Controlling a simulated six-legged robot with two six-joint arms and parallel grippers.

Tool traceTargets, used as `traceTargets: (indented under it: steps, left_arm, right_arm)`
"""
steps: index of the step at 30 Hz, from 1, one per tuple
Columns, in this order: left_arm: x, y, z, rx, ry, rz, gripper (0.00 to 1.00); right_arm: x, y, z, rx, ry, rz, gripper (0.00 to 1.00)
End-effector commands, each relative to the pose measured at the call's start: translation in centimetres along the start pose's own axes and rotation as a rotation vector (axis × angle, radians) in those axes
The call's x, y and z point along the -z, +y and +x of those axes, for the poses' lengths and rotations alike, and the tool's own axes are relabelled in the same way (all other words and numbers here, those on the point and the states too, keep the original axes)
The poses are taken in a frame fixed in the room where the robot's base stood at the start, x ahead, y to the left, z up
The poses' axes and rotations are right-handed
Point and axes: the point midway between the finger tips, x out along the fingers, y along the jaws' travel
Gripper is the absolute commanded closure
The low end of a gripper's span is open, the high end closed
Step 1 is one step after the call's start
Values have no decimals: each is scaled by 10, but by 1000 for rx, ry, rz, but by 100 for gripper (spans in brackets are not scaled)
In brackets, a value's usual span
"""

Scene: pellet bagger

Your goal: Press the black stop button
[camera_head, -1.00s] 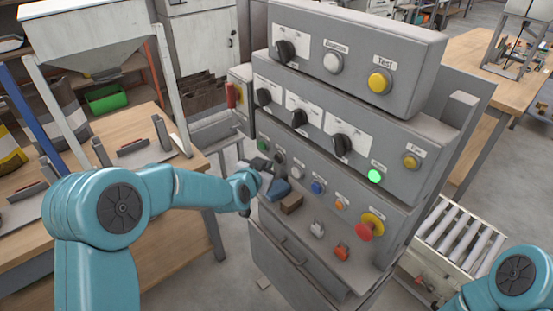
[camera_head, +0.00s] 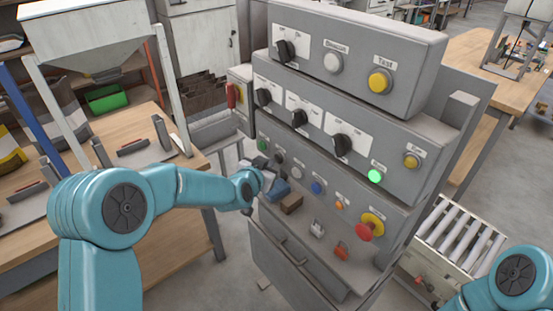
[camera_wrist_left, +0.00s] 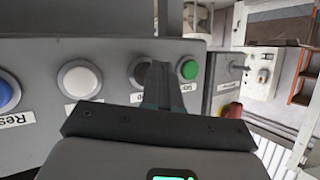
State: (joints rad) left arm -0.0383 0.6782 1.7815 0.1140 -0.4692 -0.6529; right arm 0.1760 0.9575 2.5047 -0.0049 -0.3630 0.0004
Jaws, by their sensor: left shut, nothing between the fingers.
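The black stop button (camera_wrist_left: 138,71) sits between a green and a white button on the lower panel row. In the left wrist view my shut left gripper (camera_wrist_left: 161,72) stands in front of it and hides part of it. In the head view the black button (camera_head: 279,158) shows just past the tips of my left gripper (camera_head: 271,164). The fingers are empty. I cannot tell whether they touch the button. My right gripper is out of view.
The green button (camera_wrist_left: 189,69) and the white button (camera_wrist_left: 79,79) flank the black one. A blue button (camera_head: 317,187) and a red mushroom button (camera_head: 369,228) lie farther right.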

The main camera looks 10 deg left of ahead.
Motion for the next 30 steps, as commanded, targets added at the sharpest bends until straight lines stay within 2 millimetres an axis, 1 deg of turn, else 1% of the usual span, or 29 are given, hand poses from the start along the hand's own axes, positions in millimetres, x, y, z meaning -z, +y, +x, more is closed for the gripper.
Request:
traceTargets:
  steps: [30]
  left_arm:
    - [4,4,7,0,0,1,100]
  right_arm:
    - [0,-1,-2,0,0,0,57]
